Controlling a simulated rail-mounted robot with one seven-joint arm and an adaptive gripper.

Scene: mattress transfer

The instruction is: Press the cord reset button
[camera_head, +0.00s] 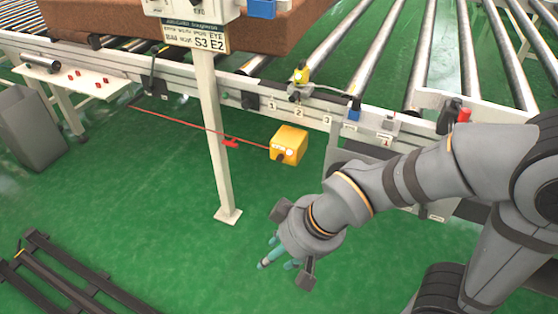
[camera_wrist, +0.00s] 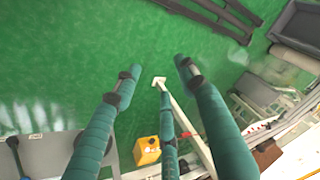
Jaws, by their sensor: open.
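A yellow box (camera_head: 288,145) marked with dark lettering hangs at the end of a red pull cord (camera_head: 190,127), below the conveyor's side rail. A small dark round part (camera_head: 281,157) shows low on its front; I cannot tell for sure whether it is the reset button. In the wrist view the yellow box (camera_wrist: 146,152) is at the lower middle, with a dark knob on it. My gripper (camera_head: 275,255) is in front of and below the box, apart from it, pointing down toward the floor. Its teal fingers (camera_wrist: 157,72) are spread and hold nothing.
A pale post (camera_head: 211,140) with a foot plate stands left of the box. The roller conveyor (camera_head: 370,60) is behind, carrying a brown block (camera_head: 110,18). A grey bin (camera_head: 32,125) and dark rails (camera_head: 75,275) are at left. Green floor between is clear.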

